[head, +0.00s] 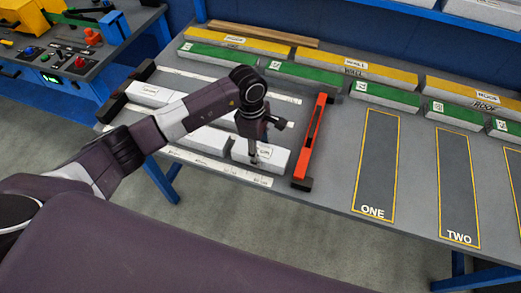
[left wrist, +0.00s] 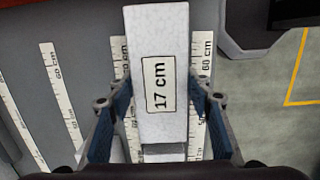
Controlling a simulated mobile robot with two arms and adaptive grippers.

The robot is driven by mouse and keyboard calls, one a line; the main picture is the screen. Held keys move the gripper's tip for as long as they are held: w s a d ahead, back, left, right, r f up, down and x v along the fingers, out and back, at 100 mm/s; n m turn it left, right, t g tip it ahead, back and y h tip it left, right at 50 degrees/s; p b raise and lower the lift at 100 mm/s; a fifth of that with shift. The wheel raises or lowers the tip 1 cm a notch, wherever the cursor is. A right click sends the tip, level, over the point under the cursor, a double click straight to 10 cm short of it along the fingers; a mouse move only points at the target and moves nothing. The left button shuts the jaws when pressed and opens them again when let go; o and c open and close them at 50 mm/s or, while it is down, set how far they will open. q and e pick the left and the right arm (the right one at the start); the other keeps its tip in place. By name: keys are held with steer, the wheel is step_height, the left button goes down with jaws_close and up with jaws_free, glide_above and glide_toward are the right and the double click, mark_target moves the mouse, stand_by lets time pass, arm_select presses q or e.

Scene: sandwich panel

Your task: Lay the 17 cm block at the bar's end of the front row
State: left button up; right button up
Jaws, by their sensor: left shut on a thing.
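The white 17 cm block (left wrist: 158,60) is between the blue-padded fingers of my left gripper (left wrist: 160,112) in the left wrist view, label facing up. In the head view the block (head: 270,158) lies along the front row, just left of the red-orange bar (head: 314,138); my left gripper (head: 253,158) is shut on it from above. A small gap seems to show between block and bar. I cannot tell whether the block touches the table. Another white block (head: 208,137) is to its left in the front row. My right gripper is out of view.
White ruler strips (head: 222,168) run along the rows. Another white block (head: 150,91) lies in a row behind. Outlined areas ONE (head: 376,165) and TWO (head: 457,190) are empty, right of the bar.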

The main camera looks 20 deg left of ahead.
arm_select(q)
steer(key=shift+f, duration=0.3)
steer(key=o, duration=1.2)
steer(key=shift+o, duration=0.2)
step_height(320, 180, up, 12)
steer(key=a, duration=0.1)
steer(key=shift+a, duration=0.2)
